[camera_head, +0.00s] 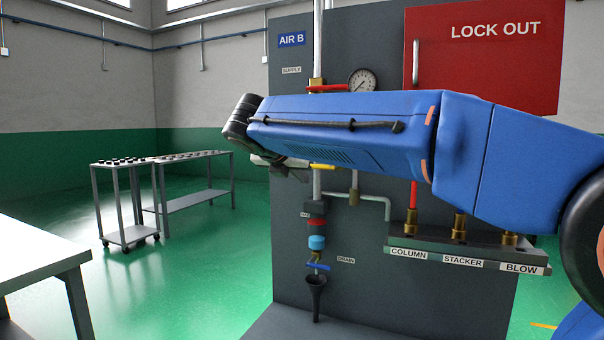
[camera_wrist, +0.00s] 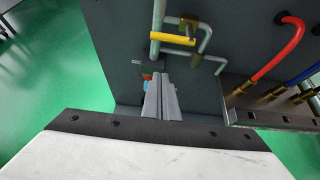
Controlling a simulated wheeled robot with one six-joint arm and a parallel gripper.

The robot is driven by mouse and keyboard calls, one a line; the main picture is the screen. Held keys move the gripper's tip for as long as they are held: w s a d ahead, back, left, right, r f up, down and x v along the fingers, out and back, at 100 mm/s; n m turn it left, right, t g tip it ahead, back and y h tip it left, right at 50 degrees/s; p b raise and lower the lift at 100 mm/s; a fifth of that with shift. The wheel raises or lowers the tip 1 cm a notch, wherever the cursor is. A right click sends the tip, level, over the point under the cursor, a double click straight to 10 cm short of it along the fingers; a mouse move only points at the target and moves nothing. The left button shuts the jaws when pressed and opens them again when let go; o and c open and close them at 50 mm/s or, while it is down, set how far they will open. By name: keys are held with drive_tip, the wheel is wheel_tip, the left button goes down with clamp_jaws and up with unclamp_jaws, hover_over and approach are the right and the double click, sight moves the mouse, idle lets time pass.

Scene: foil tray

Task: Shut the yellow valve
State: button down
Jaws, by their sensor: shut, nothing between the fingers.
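The yellow valve's lever (camera_wrist: 173,39) lies roughly level across the upright grey pipe in the wrist view, beside a brass valve body (camera_wrist: 189,26). In the head view a short piece of the yellow lever (camera_head: 322,166) shows just under my blue arm; the rest is hidden. My gripper (camera_wrist: 160,78) is shut and empty, its two grey fingers together. In the wrist view its tips lie below the lever in the picture and appear apart from it. In the head view my gripper (camera_head: 283,166) shows only in part beneath the arm, left of the lever.
The dark panel (camera_head: 292,225) carries a gauge (camera_head: 362,80), a red lever (camera_head: 327,88), a blue drain lever (camera_head: 317,267) and a funnel (camera_head: 316,292). A manifold (camera_head: 470,250) with red and blue hoses juts out at right. Green floor at left is open before carts (camera_head: 127,200).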

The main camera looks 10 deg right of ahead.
sight(320, 167)
drive_tip(key=w+d, duration=0.4)
drive_tip(key=w, duration=0.2)
drive_tip(key=shift+d, duration=0.25)
drive_tip(key=shift+r, duration=0.1)
idle(0.5)
